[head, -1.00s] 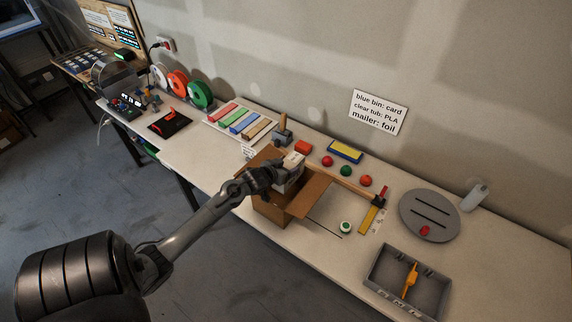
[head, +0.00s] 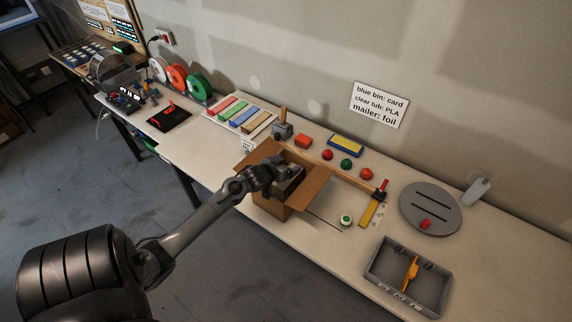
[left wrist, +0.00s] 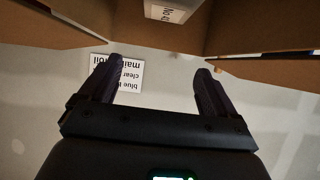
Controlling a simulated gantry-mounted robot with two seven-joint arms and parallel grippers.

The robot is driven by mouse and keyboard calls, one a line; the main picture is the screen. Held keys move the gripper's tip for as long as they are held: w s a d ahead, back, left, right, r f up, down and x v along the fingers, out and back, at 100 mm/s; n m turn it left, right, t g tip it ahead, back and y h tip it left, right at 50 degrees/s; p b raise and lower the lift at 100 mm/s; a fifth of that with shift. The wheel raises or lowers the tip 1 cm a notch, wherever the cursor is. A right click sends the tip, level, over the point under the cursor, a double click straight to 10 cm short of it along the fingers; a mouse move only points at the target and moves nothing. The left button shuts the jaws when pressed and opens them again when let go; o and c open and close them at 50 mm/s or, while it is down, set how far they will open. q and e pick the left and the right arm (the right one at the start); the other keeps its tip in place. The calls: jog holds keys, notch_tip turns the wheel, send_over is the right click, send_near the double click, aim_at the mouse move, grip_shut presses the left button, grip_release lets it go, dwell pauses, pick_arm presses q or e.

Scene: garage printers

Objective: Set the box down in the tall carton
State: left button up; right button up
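The tall carton (head: 270,202) is a brown cardboard box with spread flaps, standing at the front edge of the bench. My left gripper (head: 288,184) is at the carton's open top, with its fingers over or inside the opening. In the left wrist view, my left gripper (left wrist: 160,72) is open, its two fingers wide apart with nothing between them. A pale box (left wrist: 172,10) with a printed label shows at the top of that view, beyond the fingertips and between brown carton panels. The box is hidden in the head view. My right gripper is not in view.
Red and green balls (head: 346,165), a yellow-and-blue block (head: 345,146) and a ruler-like yellow strip (head: 367,214) lie right of the carton. A grey tray (head: 375,277) and a grey disc (head: 431,207) are farther right. Coloured bars (head: 240,117) lie to the left.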

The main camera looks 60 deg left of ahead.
pick_arm(q)
jog(key=shift+o, duration=0.4)
jog(key=shift+f, duration=0.1)
jog(key=shift+s, duration=0.1)
jog(key=v, duration=1)
jog(key=s+d+f+m+g+h, duration=0.1)
jog(key=s+d+f+h, duration=0.1)
jog(key=d, duration=0.9)
jog(key=s+d+f+m+g+h, duration=0.1)
jog(key=d+f+h, duration=0.1)
jog(key=d, duration=1)
jog(key=s+d+r+m+g+h, duration=0.1)
jog(key=s+d+m+g, duration=0.15)
jog(key=s+d, duration=0.25)
jog(key=s+d+r+m+g, duration=0.2)
jog(key=s+d+g, duration=0.1)
jog(key=s+d, duration=0.3)
notch_tip(320, 180, up, 13)
jog(key=p, duration=1.3)
jog(key=shift+a+p, duration=0.25)
jog(key=shift+p, duration=0.15)
